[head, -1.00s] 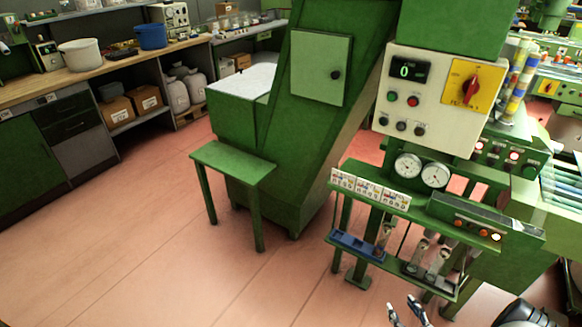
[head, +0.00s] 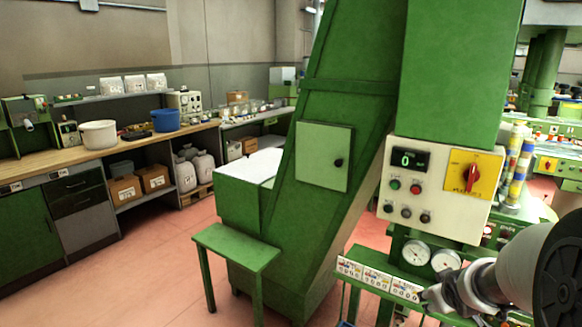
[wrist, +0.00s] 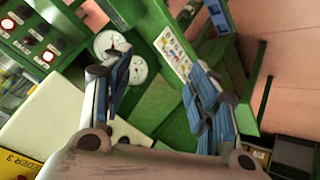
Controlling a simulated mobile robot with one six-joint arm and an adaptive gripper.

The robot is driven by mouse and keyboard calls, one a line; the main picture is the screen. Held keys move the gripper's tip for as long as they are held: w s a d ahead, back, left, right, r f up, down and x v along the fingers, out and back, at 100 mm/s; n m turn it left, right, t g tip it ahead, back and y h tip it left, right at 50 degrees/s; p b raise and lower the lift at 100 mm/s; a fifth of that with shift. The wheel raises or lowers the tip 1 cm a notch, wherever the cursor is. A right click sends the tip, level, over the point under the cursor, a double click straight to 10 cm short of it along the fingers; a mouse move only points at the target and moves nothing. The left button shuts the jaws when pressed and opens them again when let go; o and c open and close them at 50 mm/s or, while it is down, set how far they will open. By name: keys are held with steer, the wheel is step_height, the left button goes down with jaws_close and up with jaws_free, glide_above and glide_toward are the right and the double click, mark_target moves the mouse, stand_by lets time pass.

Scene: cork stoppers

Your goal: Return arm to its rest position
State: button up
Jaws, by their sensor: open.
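My gripper (wrist: 156,64) shows in the wrist view with its two blue-and-grey fingers spread apart and nothing between them. In the head view my arm comes in from the right edge in front of the green machine (head: 335,110), and its wrist end is beside the row of picture cards (head: 378,279). The wrist view looks past the fingers at the cards (wrist: 174,52) and two round gauges (wrist: 132,72).
A control box (head: 441,190) with a red rotary switch is just above my arm. A green stool (head: 236,246) stands in front of the machine. A wooden workbench (head: 100,148) with tubs runs along the left. The pink floor (head: 150,270) at front left is clear.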

steer(key=s+a+r+m+g+y, duration=0.1)
steer(key=s+a+r, duration=0.3)
steer(key=s+a, duration=0.25)
steer(key=s+a+r+m+g, duration=0.1)
steer(key=s+a+r, duration=0.4)
steer(key=s, duration=0.2)
steer(key=s+a+y, duration=0.1)
steer(key=s+a, duration=0.4)
steer(key=s, duration=0.3)
steer(key=s+a+g+y, duration=0.1)
steer(key=s+a, duration=0.4)
steer(key=s, duration=0.2)
steer(key=shift+s+f, duration=0.3)
steer(key=shift+s, duration=0.1)
steer(key=shift+d, duration=0.1)
